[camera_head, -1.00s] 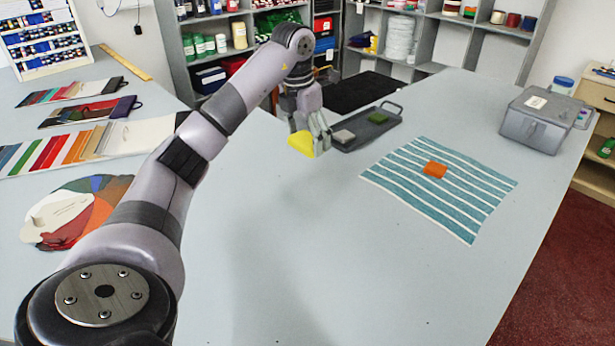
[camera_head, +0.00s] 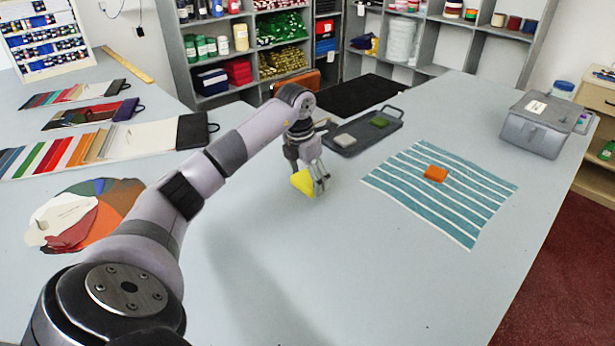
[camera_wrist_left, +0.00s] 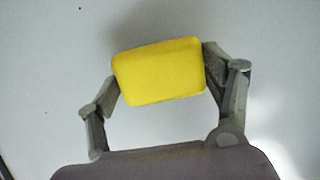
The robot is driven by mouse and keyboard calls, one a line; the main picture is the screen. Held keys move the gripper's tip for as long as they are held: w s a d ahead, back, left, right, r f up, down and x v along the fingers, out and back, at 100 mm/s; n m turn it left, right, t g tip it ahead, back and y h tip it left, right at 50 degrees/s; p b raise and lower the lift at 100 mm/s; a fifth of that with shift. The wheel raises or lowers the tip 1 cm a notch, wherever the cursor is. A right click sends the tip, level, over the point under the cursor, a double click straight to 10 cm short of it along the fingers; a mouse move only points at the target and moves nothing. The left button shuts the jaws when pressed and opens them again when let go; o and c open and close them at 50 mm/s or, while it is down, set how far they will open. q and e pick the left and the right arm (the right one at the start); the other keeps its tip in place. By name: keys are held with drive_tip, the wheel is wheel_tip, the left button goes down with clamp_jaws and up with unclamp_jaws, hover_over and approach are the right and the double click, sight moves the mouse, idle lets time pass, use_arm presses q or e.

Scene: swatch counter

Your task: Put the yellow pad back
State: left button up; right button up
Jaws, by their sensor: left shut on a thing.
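The yellow pad (camera_head: 303,183) is held by my left gripper (camera_head: 316,188) above the bare counter, left of and in front of the dark tray (camera_head: 345,148). The pad looks tilted in the head view. In the left wrist view the yellow pad (camera_wrist_left: 160,72) sits between the two fingers of my left gripper (camera_wrist_left: 160,80), with plain counter behind it. The tray holds a grey pad (camera_head: 344,140) and a green pad (camera_head: 379,121). An orange pad (camera_head: 435,173) lies on the striped cloth (camera_head: 400,187). My right gripper is not in view.
A grey box (camera_head: 537,125) stands at the right counter edge. Colour swatch cards (camera_head: 100,141) and a fan of swatches (camera_head: 75,215) lie on the left. A black mat (camera_head: 365,93) lies behind the tray. The counter's front middle is clear.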

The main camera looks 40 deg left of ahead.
sight(302, 182)
use_arm(q)
drive_tip(key=shift+f, duration=0.2)
drive_tip(key=o, duration=1.1)
drive_tip(key=shift+r, duration=0.15)
wheel_tip(302, 182, up, 12)
drive_tip(key=s+b, duration=0.1)
drive_tip(key=shift+s, duration=0.4)
drive_tip(key=shift+a, duration=0.1)
